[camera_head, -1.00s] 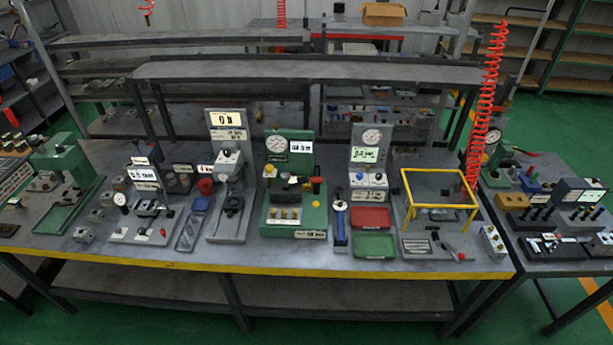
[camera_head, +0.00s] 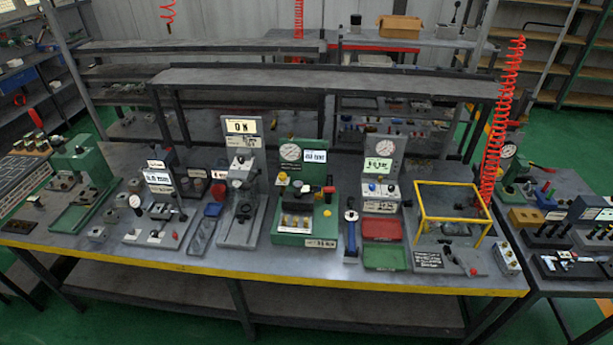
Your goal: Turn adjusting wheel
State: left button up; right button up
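Neither of my grippers is in view. No part is clearly recognisable as the adjusting wheel at this size. The middle of the bench holds a grey station with an upright display (camera_head: 241,127) and dark parts on its column. Beside it is a green station (camera_head: 304,228) with a round dial (camera_head: 290,152), a small display and knobs. Right of that stands a grey gauge station (camera_head: 378,152) with a dial and a lit readout.
A red tray (camera_head: 382,229) and a green tray (camera_head: 384,257) lie near the yellow front edge (camera_head: 270,276). A yellow frame (camera_head: 452,184) stands to their right, near a red coiled hose (camera_head: 502,120). A green press (camera_head: 82,175) stands at left. A shelf (camera_head: 330,82) spans behind.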

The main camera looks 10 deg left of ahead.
aim_at(298, 185)
jog(key=k, duration=0.45)
jog(key=u, duration=1.2)
jog(key=i, duration=1)
jog(key=z, duration=0.8)
